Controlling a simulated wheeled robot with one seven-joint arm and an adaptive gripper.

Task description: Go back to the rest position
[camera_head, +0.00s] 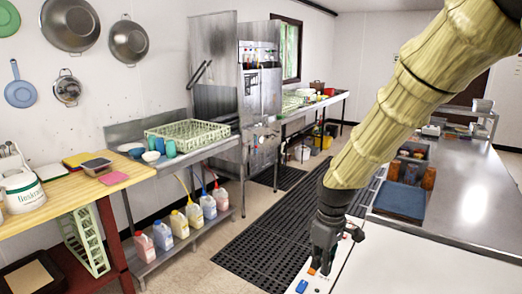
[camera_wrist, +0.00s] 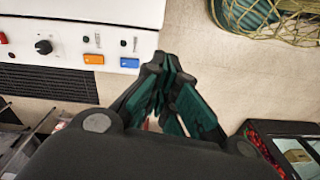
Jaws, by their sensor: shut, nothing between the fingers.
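My gripper (camera_head: 318,266) hangs at the end of my arm, pointing down, near the edge of a white panel in the head view. In the wrist view my gripper (camera_wrist: 163,65) has its dark green fingers brought together at the tips, with nothing between them. The white panel (camera_wrist: 60,20) there carries a black knob, a red knob, an orange button (camera_wrist: 95,61) and a blue button (camera_wrist: 130,63). The fingertips are close to the blue button; I cannot tell whether they touch it.
A wooden table (camera_head: 70,205) and a steel bench with a green dish rack (camera_head: 190,135) stand at the left. Black mats (camera_head: 265,245) cover open floor. A net bag (camera_wrist: 265,15) shows in the wrist view.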

